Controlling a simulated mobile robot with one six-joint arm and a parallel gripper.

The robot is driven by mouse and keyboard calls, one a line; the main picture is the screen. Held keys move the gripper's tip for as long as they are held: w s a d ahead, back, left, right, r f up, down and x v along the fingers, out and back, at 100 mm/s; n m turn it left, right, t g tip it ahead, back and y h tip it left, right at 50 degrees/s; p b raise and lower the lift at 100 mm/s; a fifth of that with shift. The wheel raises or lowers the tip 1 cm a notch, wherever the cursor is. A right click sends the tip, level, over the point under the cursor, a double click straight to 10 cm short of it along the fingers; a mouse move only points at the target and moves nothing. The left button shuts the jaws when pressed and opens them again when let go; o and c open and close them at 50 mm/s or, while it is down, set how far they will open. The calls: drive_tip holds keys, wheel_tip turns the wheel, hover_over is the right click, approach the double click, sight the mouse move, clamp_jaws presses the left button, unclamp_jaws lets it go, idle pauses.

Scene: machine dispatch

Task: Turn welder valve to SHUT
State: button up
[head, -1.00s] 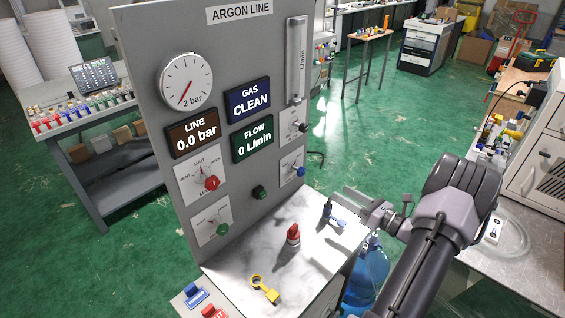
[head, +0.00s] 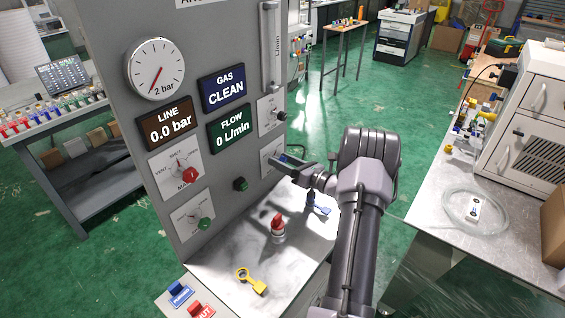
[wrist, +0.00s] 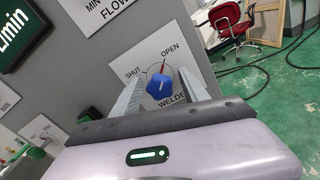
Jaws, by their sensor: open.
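The welder valve is a blue knob (wrist: 160,85) on a white plate marked SHUT, OPEN and WELDER, seen in the wrist view. Its white mark and a small red pointer (wrist: 163,68) lie up toward the OPEN side. My gripper (wrist: 157,90) is open, with one finger on each side of the knob in that view; I cannot tell whether they touch it.
The grey ARGON LINE panel (head: 228,165) carries a red knob (head: 190,174), a green knob (head: 205,223) and a black knob (head: 282,116). Below, the white shelf (head: 225,262) holds a red-topped item (head: 278,228), a yellow tag (head: 252,281) and a blue tag (head: 318,207).

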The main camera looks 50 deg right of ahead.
drive_tip(key=shift+c, duration=0.4)
clamp_jaws()
